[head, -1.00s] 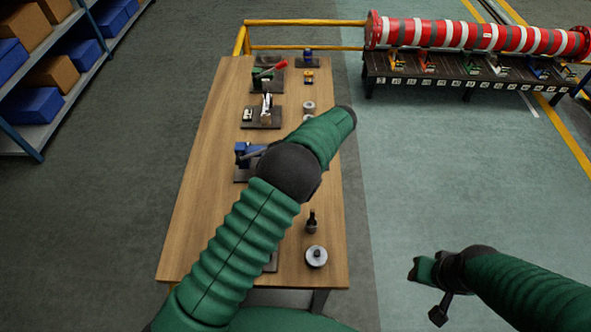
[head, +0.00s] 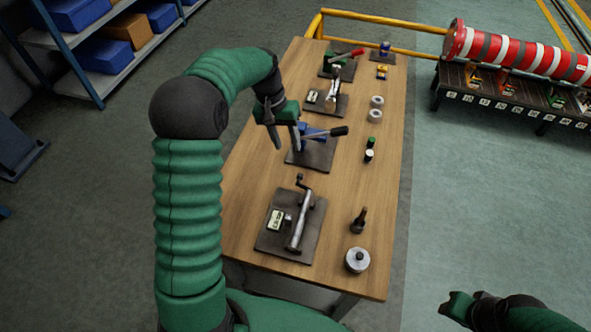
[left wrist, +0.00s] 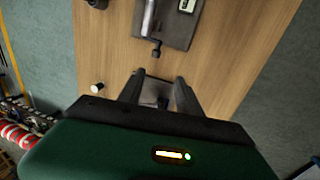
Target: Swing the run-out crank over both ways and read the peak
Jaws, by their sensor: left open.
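The run-out fixture is a dark plate (head: 265,242) on the near part of the bench. It carries a silver shaft (head: 299,230), a crank (head: 301,182) with a dark knob at its far end, and a small readout (head: 276,220) too small to read. In the left wrist view the crank knob (left wrist: 156,52) and readout (left wrist: 187,5) show at the top. My left gripper (head: 288,143) is open, beyond the crank and apart from it, over or beside the blue fixture; its fingers (left wrist: 160,88) also show in the wrist view. My right gripper (head: 462,306) is off the bench; its jaws are unclear.
A blue fixture with a black-ended lever (head: 338,131) stands close by the left gripper. A dark peg (head: 359,221) and silver disc (head: 357,260) stand right of the run-out fixture. More fixtures line the far bench. Bare wood (head: 334,200) lies between.

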